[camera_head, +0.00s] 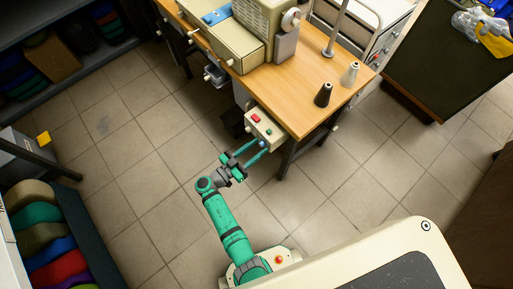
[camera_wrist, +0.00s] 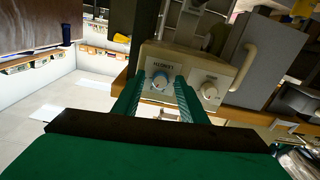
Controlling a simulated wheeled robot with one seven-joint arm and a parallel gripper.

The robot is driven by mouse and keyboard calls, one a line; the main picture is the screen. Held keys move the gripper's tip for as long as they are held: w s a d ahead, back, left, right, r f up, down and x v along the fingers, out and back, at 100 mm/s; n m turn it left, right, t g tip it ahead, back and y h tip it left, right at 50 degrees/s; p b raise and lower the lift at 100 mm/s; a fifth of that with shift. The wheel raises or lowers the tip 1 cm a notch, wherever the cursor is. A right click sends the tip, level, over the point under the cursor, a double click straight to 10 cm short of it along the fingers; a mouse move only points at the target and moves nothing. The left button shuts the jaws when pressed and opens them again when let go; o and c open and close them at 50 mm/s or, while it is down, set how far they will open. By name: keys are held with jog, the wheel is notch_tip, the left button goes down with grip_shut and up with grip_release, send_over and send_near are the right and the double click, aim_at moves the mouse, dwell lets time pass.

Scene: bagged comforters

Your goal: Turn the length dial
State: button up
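A cream control box (camera_head: 265,129) hangs at the front edge of the wooden sewing table. It has a red and a green button on top. Its front panel in the wrist view (camera_wrist: 185,68) carries two pale dials. Contact cannot be told.
The second dial (camera_wrist: 209,91) sits just right of my right finger. The wooden table (camera_head: 310,98) bears a sewing machine (camera_head: 265,22), a black cone (camera_head: 323,95) and a white cone (camera_head: 350,74). Tiled floor around my arm is clear. A shelf of folded comforters (camera_head: 48,235) stands at left.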

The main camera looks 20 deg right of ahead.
jog(key=shift+w, duration=0.1)
grip_shut()
jog(key=shift+d+n, duration=0.1)
jog(key=shift+n, duration=0.2)
jog(key=n, duration=0.4)
jog(key=shift+n, duration=0.3)
jog(key=n, duration=0.4)
jog(key=shift+n, duration=0.3)
jog(key=shift+r+n, duration=0.1)
jog(key=shift+n, duration=4.9)
